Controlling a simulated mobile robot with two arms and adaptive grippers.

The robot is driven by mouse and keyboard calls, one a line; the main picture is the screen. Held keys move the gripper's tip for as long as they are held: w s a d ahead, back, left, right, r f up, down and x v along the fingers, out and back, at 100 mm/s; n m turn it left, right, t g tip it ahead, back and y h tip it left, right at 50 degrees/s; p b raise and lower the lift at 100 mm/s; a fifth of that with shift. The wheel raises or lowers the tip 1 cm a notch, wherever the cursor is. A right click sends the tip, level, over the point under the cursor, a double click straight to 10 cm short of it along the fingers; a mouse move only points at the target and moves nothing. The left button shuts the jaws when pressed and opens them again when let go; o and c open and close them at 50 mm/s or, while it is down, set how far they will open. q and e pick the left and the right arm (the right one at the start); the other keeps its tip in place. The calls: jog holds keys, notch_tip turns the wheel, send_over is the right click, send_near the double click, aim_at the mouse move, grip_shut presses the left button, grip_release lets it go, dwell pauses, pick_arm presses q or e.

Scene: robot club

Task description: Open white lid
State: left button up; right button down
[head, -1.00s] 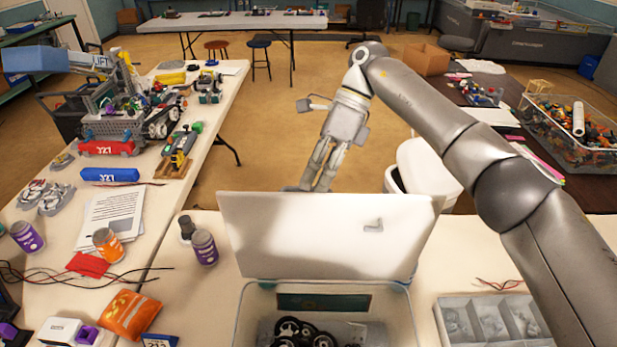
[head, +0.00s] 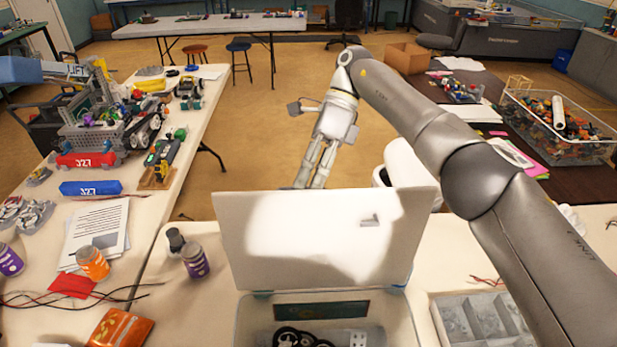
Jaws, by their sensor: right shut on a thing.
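The white lid (head: 325,240) stands raised, close to upright, along the back edge of the clear storage box (head: 240,325). The open box shows below it in the head view, with black wheels (head: 297,338) and grey parts inside. My right gripper (head: 303,184) reaches down from above to the far side of the lid's top edge, left of its middle. It is shut on the lid; its fingertips are partly hidden behind it. My left gripper is not in view.
A grey divided tray (head: 485,322) lies right of the box. A purple-labelled jar (head: 195,262) and a small dark bottle (head: 176,240) stand left of the lid. A white bin (head: 408,165) stands behind. A side table on the left holds robots and papers.

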jog(key=c, duration=1.6)
grip_release()
jog(key=shift+d+f, duration=0.2)
jog(key=shift+f, duration=0.6)
jog(key=shift+o, duration=0.4)
jog(key=shift+w, duration=0.2)
jog(key=shift+s+r, duration=0.1)
